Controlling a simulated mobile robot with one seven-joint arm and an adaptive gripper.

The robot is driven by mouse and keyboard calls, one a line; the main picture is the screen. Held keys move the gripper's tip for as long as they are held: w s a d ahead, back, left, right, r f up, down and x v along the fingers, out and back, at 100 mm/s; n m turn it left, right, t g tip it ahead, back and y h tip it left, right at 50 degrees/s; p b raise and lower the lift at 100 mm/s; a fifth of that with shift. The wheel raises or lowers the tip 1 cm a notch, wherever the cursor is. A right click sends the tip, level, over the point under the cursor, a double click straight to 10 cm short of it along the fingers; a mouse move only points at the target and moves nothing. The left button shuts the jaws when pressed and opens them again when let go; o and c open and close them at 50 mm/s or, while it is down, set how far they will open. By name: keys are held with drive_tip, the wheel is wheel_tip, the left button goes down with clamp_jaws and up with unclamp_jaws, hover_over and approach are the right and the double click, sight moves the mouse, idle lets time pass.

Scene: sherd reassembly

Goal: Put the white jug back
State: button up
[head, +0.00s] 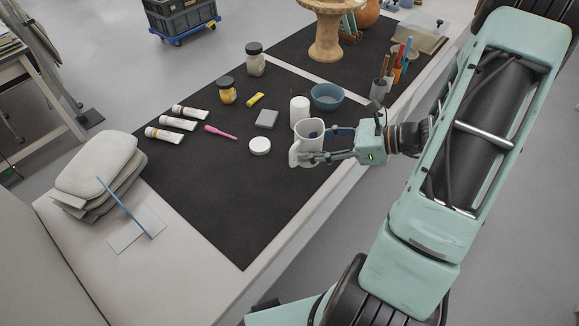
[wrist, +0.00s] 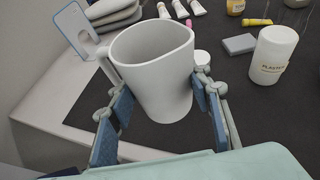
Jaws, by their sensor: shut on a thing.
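The white jug (head: 308,140) is upright near the right edge of the black mat in the head view, with its handle to the left. It fills the middle of the wrist view (wrist: 155,75), its open top facing the camera. My gripper (head: 325,146) reaches it from the right and is shut on its body, with one blue-padded finger (wrist: 160,105) on each side. I cannot tell whether the jug's base touches the mat.
A white plaster tub (wrist: 272,55) stands close by the jug, with a blue bowl (head: 326,97) behind it. A white lid (head: 260,146) and a grey block (head: 267,118) lie to the left. Paint tubes (head: 178,123) lie farther left. The mat's front-left part (head: 225,200) is clear.

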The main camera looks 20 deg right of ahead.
drive_tip(key=a+f, duration=0.1)
drive_tip(key=f, duration=0.1)
drive_tip(key=w+a+f, duration=0.1)
drive_tip(key=a+f, duration=0.1)
drive_tip(key=w+a+f, duration=0.1)
drive_tip(key=a+f, duration=0.1)
drive_tip(key=shift+w+b, duration=0.2)
drive_tip(key=shift+b, duration=0.2)
drive_tip(key=shift+w+a+f, duration=0.1)
drive_tip(key=shift+f, duration=1.55)
drive_tip(key=shift+f+b, duration=0.15)
drive_tip(key=shift+b, duration=0.15)
drive_tip(key=o, duration=1.4)
drive_tip(key=shift+c, duration=0.2)
drive_tip(key=shift+r, duration=0.2)
drive_tip(key=v, duration=1.2)
drive_tip(key=shift+p, duration=0.3)
drive_tip(key=shift+f, duration=0.1)
